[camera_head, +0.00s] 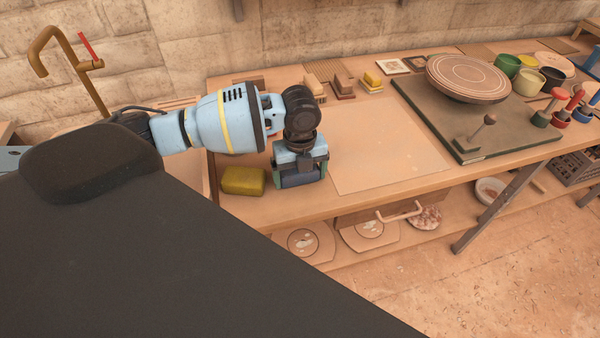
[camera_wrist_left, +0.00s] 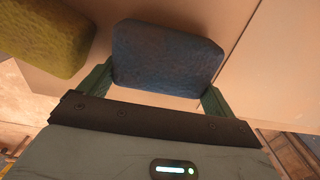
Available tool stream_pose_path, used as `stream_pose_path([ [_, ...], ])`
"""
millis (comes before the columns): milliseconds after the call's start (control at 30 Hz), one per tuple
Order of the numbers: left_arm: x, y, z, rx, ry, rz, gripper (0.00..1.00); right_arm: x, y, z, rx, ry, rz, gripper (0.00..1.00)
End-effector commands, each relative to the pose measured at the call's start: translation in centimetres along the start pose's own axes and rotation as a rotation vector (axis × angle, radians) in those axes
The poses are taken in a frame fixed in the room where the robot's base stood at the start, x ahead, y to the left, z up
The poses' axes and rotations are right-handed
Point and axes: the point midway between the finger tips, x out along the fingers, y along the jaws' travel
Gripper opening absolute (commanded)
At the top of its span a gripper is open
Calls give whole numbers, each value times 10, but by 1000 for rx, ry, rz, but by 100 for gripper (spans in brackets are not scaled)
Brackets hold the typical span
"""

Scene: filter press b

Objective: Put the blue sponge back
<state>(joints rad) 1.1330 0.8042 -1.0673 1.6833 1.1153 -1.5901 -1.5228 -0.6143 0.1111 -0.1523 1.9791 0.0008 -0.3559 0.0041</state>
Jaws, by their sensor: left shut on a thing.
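The blue sponge (camera_wrist_left: 166,58) lies between the two fingers of my left gripper (camera_wrist_left: 156,85) in the left wrist view, and the gripper is shut on it. In the head view the left gripper (camera_head: 300,172) points down near the front edge of the table, with the dark blue sponge (camera_head: 301,180) at its tips. I cannot tell whether the sponge touches the table. A yellow-green sponge (camera_head: 243,181) lies just left of the gripper; it also shows at the upper left of the left wrist view (camera_wrist_left: 45,35). My right gripper is not in view.
A pale board (camera_head: 390,145) lies flat right of the gripper. A dark green board (camera_head: 470,120) carries a round wheel (camera_head: 467,77). Small blocks, including a yellow one (camera_head: 372,80), stand along the back. A brass tap (camera_head: 65,60) rises at the left. A shelf with plates (camera_head: 303,242) runs below.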

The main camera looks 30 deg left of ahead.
Motion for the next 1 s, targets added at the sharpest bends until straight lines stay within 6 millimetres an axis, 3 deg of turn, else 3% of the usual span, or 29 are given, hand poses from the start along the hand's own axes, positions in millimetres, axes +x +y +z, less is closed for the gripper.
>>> stream_pose_path([
  [300,3,0,0,0,0,1,68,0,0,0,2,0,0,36],
  [333,3,0,0,0,-1,0,93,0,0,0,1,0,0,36],
  [400,3,0,0,0,-1,0,100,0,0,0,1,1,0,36],
  [733,-5,0,0,1,-2,-2,100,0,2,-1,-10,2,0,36],
  [1000,-52,-1,1,0,-5,-5,100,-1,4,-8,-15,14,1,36],
])
